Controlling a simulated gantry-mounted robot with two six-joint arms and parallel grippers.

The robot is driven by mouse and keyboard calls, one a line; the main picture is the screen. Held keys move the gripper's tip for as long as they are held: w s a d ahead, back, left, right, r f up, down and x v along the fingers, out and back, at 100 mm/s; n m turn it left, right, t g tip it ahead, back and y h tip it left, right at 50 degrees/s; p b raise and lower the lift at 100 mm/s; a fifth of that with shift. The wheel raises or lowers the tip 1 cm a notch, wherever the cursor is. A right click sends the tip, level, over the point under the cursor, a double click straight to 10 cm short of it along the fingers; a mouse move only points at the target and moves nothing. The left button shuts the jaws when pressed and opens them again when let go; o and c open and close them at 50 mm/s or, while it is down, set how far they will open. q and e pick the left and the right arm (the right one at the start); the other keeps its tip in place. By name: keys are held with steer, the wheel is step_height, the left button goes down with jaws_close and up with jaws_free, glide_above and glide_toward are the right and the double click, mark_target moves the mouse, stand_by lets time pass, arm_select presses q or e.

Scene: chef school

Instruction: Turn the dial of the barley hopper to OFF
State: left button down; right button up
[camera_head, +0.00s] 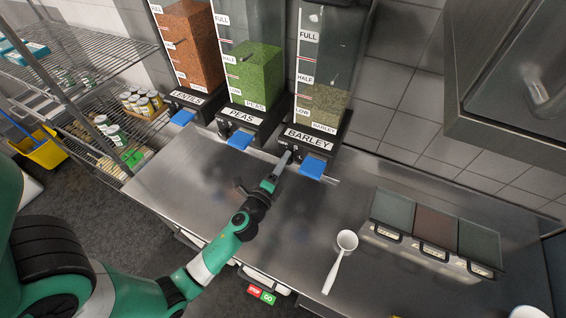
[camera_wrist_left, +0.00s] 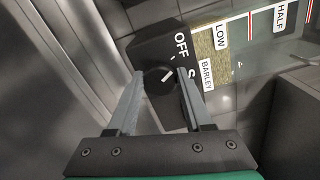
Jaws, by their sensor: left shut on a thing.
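The barley hopper (camera_head: 323,100) is a clear bin partly filled with grain, on a black base labelled BARLEY (camera_head: 309,141). My left gripper (camera_head: 286,157) reaches the left part of that base, where its fingers hide the dial in the head view. In the left wrist view, the two fingers (camera_wrist_left: 160,74) stand on either side of the round black dial (camera_wrist_left: 157,82), shut on it. The dial's white mark points slantwise up and right in that picture, between the OFF lettering (camera_wrist_left: 181,44) and another label, partly hidden by a finger. My right gripper is out of view.
Peas (camera_head: 258,80) and lentils (camera_head: 188,45) hoppers stand to the left. Blue chutes (camera_head: 313,165) stick out in front of the bases. A white ladle (camera_head: 337,262) and a lidded container rack (camera_head: 432,252) lie on the steel counter (camera_head: 200,190). A steel cabinet (camera_head: 510,80) overhangs at right.

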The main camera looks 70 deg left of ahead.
arm_select(q)
steer(key=shift+c, duration=1.5)
jaws_free()
steer(key=b+v, duration=0.2)
steer(key=v, duration=0.9)
steer(key=shift+s+d, duration=0.2)
steer(key=shift+s, duration=0.1)
